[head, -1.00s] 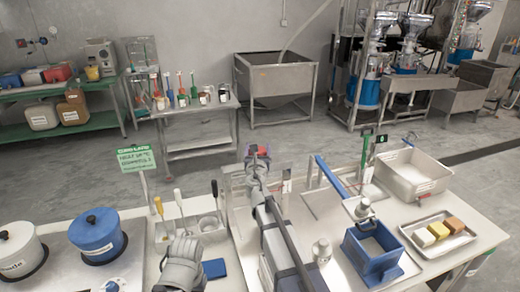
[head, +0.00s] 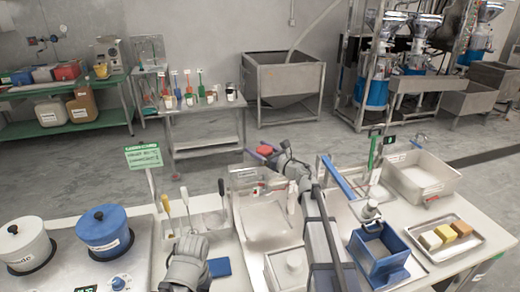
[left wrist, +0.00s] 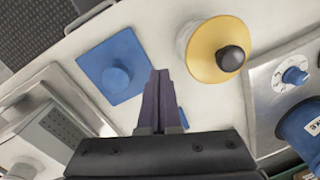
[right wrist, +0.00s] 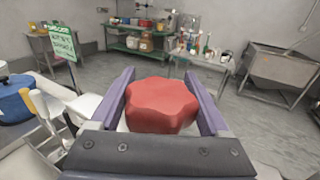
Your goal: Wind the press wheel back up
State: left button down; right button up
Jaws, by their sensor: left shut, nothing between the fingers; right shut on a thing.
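The red press wheel (right wrist: 160,104) is lobed and sits between the purple fingers of my right gripper (right wrist: 165,98) in the right wrist view. In the head view the wheel (head: 264,150) shows as a small red patch at the tip of my right gripper (head: 270,154). That gripper is shut on it, reaching in from the right. The press below is partly hidden by my arm. My left gripper (left wrist: 160,80) is shut and empty, above the table beside a blue square (left wrist: 117,66) and a yellow round thing with a black knob (left wrist: 216,50).
A blue open box (head: 378,255), a tray (head: 470,238) of coloured blocks and a pale metal bin (head: 422,176) stand on the right. A blue lidded pot (head: 103,230) and a white pot (head: 24,245) stand on the left. A green sign (head: 144,158) rises behind them.

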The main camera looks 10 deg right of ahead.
jog(key=shift+n+g+y, duration=0.3)
jog(key=shift+n+y, duration=0.1)
jog(key=shift+y, duration=0.1)
jog(key=shift+a, duration=0.1)
jog(key=o, duration=1.2)
jog(key=shift+v, duration=3.95)
